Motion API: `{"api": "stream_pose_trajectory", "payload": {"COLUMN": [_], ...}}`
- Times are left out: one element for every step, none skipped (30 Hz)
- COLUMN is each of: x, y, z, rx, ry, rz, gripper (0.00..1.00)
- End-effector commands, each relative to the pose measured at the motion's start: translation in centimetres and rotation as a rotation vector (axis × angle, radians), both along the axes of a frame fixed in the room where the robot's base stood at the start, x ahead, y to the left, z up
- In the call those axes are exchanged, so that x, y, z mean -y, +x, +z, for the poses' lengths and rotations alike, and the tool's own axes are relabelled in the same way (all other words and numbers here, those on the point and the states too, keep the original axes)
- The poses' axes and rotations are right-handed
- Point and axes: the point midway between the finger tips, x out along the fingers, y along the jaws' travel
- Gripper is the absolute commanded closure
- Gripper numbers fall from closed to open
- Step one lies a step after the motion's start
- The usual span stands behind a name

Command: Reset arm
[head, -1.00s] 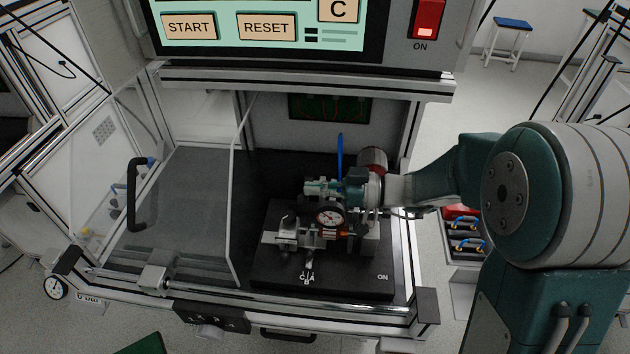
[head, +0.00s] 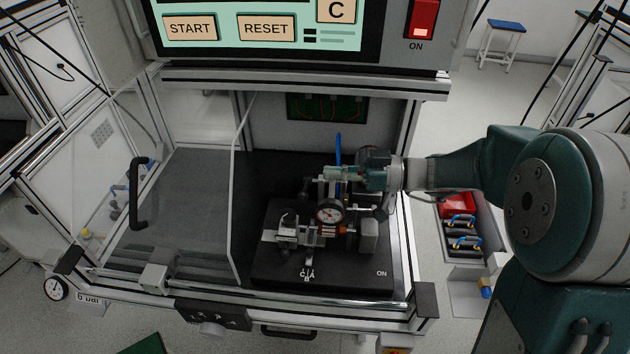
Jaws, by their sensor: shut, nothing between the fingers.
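My gripper (head: 335,173) reaches in from the right, above the test fixture inside the open cabinet. Its fingers point left and look closed, with nothing seen between them. The fixture (head: 320,235) stands on a black base plate (head: 290,278) and carries a round dial gauge (head: 329,212). A blue upright lever (head: 338,150) rises behind my gripper. Whether my gripper touches the lever or the fixture cannot be told from this view.
A clear door with a black handle (head: 137,193) stands open at the left. A panel with START and RESET (head: 266,28) and a red switch (head: 423,18) hangs above. A red box and blue-handled items (head: 462,220) lie at the right. The cabinet floor left of the fixture is clear.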

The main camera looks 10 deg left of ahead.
Motion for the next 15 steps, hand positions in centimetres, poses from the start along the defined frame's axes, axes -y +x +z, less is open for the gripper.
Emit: {"api": "stream_pose_trajectory", "payload": {"x": [1.3, 1.9, 2.8, 3.4, 3.9, 4.6, 5.1, 5.4, 5.9, 6.2, 6.4, 6.6, 6.7, 6.8, 6.9], "y": [0.2, 0.2, 0.3, 0.3, 0.3, 0.3, 0.3, 0.4, 0.4, 0.4, 0.4, 0.4, 0.4, 0.4, 0.4], "z": [0.1, 0.1, 0.2, 0.2, 0.2, 0.3, 0.3, 0.3, 0.3, 0.3, 0.3, 0.3, 0.3, 0.4, 0.4], "rx": [0.0, 0.0, 0.0, 0.001, 0.001, 0.001, 0.001, 0.001, 0.001, 0.001, 0.001, 0.001, 0.001, 0.001, 0.001], "ry": [0.001, 0.0, 0.002, 0.001, 0.001, 0.001, 0.001, 0.0, 0.001, 0.001, 0.001, 0.001, 0.0, 0.0, 0.0], "rz": [-0.005, -0.005, -0.005, -0.004, -0.005, -0.003, -0.003, -0.003, -0.002, -0.002, -0.001, 0.0, 0.0, 0.001, 0.001], "gripper": [1.0, 1.0, 1.0, 1.0, 1.0, 1.0, 1.0, 1.0, 1.0, 1.0, 1.0, 1.0, 1.0, 1.0, 1.0]}}
